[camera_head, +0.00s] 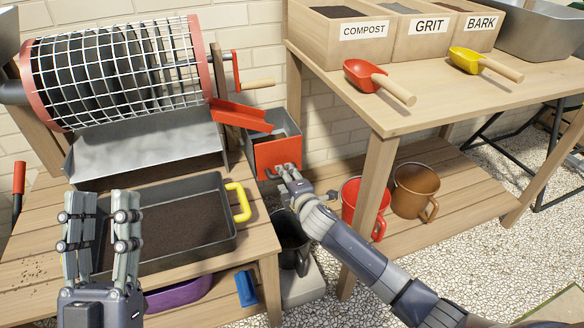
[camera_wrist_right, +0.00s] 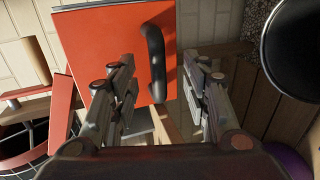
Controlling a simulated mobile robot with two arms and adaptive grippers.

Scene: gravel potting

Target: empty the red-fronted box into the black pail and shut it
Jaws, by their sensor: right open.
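The red-fronted box (camera_head: 277,156) has grey sides and an open top. It stands at the right of the drum sieve, below a red chute (camera_head: 238,114). In the right wrist view its red front (camera_wrist_right: 110,50) fills the upper middle, with a black handle (camera_wrist_right: 154,62). My right gripper (camera_head: 283,178) is at this front; in the wrist view (camera_wrist_right: 160,78) its fingers are apart with the handle between their tips, not closed on it. The black pail (camera_head: 291,248) stands below, partly hidden by my right arm. My left gripper (camera_head: 101,205) is open and empty over the left bench.
A grey tray of dark soil (camera_head: 226,238) with a yellow handle lies on the left bench. A red mug (camera_head: 351,203) and a brown mug (camera_head: 414,190) stand on the right table's lower shelf. That table's leg (camera_head: 368,210) rises close to my right arm.

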